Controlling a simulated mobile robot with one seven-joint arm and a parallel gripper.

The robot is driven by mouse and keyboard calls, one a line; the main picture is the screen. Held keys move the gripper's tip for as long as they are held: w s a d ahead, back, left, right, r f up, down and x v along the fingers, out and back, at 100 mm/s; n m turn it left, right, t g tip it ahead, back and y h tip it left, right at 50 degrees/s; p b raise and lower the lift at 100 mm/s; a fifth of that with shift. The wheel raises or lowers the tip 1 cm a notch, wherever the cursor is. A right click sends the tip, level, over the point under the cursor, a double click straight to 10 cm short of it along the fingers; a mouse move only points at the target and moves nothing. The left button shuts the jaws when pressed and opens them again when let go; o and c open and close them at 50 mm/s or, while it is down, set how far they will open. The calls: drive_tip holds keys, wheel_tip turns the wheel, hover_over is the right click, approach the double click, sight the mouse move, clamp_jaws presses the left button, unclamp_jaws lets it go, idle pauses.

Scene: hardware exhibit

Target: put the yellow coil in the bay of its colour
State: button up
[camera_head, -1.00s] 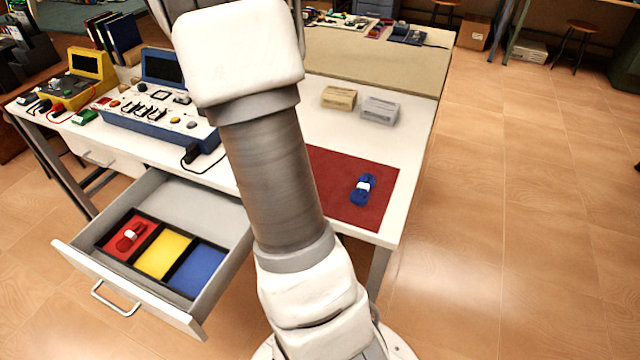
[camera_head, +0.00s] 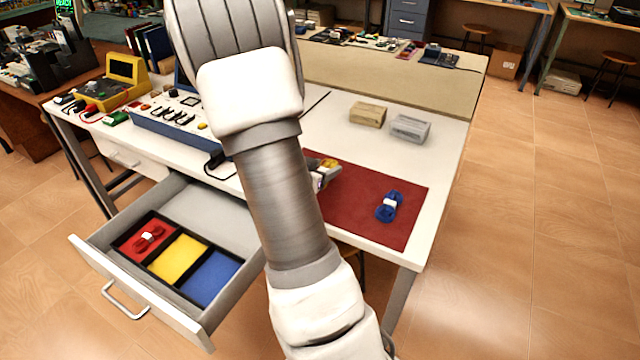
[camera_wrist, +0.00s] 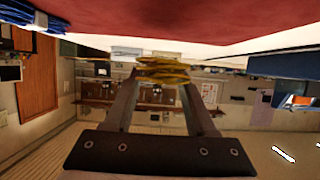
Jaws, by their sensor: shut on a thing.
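The yellow coil (camera_wrist: 163,72) is pinched between my gripper's fingertips (camera_wrist: 161,82) in the wrist view. In the head view, the yellow coil (camera_head: 329,164) shows at the right edge of my arm, with a small part of my gripper (camera_head: 322,177), above the red mat; my arm hides much of it. The open drawer (camera_head: 236,296) holds three coloured bays. The yellow bay (camera_head: 178,259) is in the middle and empty. The red bay (camera_head: 133,248) holds a red coil (camera_head: 149,237). The blue bay (camera_head: 210,279) is empty.
A blue coil (camera_head: 389,206) lies on the red mat (camera_head: 365,225). Tan (camera_head: 368,114) and grey (camera_head: 410,129) boxes stand behind it on the white table. A blue instrument panel (camera_head: 165,128) stands at the table's left. My arm crosses between drawer and mat.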

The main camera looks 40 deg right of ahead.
drive_tip(key=shift+w+a+f, duration=0.25)
drive_tip(key=shift+w+f, duration=0.2)
drive_tip(key=shift+w, duration=0.2)
drive_tip(key=shift+f+b, duration=0.75)
drive_tip(key=shift+f, duration=1.2)
drive_tip(key=shift+f, duration=0.15)
drive_tip(key=o, duration=1.3)
drive_tip(key=shift+o, duration=0.2)
